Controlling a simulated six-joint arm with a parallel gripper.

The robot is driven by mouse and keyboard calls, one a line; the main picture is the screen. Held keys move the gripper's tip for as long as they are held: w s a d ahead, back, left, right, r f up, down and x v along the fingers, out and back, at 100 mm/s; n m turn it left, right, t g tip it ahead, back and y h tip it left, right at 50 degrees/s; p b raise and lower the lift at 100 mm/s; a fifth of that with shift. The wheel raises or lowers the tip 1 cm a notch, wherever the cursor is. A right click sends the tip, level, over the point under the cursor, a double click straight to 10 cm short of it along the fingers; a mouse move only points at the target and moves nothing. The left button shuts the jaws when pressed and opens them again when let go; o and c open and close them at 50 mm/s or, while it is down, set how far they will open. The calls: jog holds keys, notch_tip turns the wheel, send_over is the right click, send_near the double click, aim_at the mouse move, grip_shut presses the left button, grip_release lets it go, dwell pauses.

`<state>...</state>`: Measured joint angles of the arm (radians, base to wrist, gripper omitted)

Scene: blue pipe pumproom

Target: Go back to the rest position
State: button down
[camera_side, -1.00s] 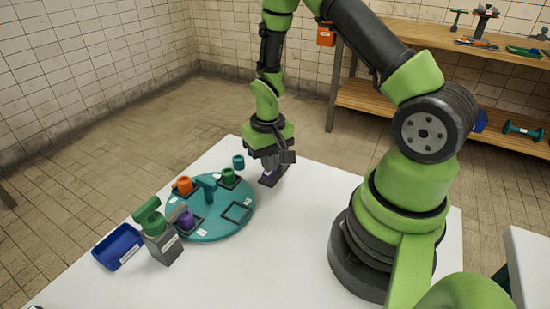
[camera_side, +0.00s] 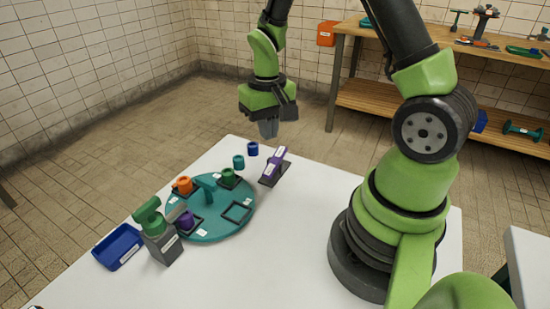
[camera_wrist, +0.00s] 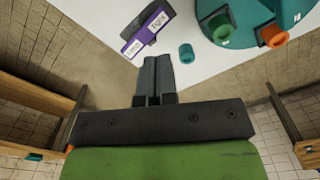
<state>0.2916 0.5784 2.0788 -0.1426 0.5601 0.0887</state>
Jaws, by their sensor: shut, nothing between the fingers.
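My gripper (camera_side: 268,129) is shut and empty in the side view. It hangs above the far edge of the white table (camera_side: 290,235), apart from everything on it. In the wrist view its two grey fingers (camera_wrist: 154,72) are together with nothing between them. A purple block with white labels (camera_side: 273,166) stands on a dark base on the table, below and slightly right of the gripper. The wrist view shows this labelled purple block (camera_wrist: 147,33) beyond the fingertips.
A teal turntable (camera_side: 222,227) carries orange, green and purple cups. A teal cup (camera_side: 238,162) and a dark blue cup (camera_side: 253,149) stand beyond it. A blue tray (camera_side: 118,247) and a grey-green device (camera_side: 158,235) are at left. Wooden shelves (camera_side: 390,103) stand behind.

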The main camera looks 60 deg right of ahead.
jog(key=s+a+r+n+t+y, duration=0.1)
jog(key=s+a+r+t, duration=0.2)
jog(key=r, duration=0.6)
jog(key=s+a+r+n+t+y, duration=0.1)
jog(key=s+a+r+t, duration=0.3)
jog(key=s+a+r, duration=0.3)
notch_tip(320, 180, up, 3)
jog(key=shift+s+a+r, duration=0.1)
jog(key=shift+s+a, duration=0.3)
jog(key=shift+s, duration=0.7)
